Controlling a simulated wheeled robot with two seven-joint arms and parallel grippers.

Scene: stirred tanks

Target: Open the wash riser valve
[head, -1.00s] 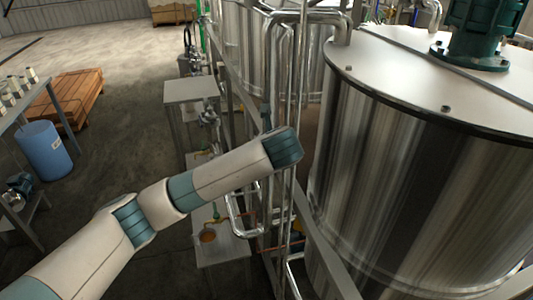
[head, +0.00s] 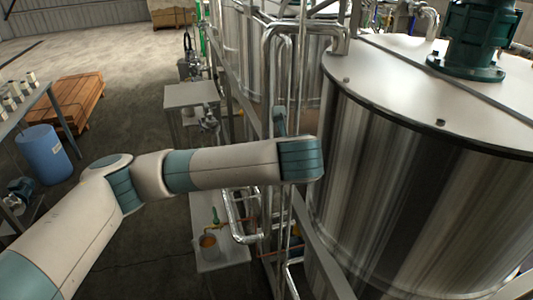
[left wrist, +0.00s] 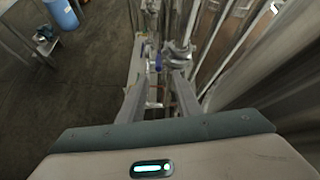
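The left arm reaches in from the left in the head view, across the pipework beside the large steel tank (head: 400,190). Its gripper is mostly hidden there behind the forearm. In the left wrist view the left gripper (left wrist: 158,90) shows two grey fingers spread apart, with a gap between them. A small blue part, possibly a valve handle (left wrist: 158,62), shows between and beyond the fingertips beside a grey pipe fitting (left wrist: 178,52). I cannot tell for sure which part is the wash riser valve. The right gripper is not in view.
Vertical steel pipes (head: 300,85) stand close to the tank. A blue drum (head: 43,150) and wooden pallet stack (head: 72,100) stand on open floor at left.

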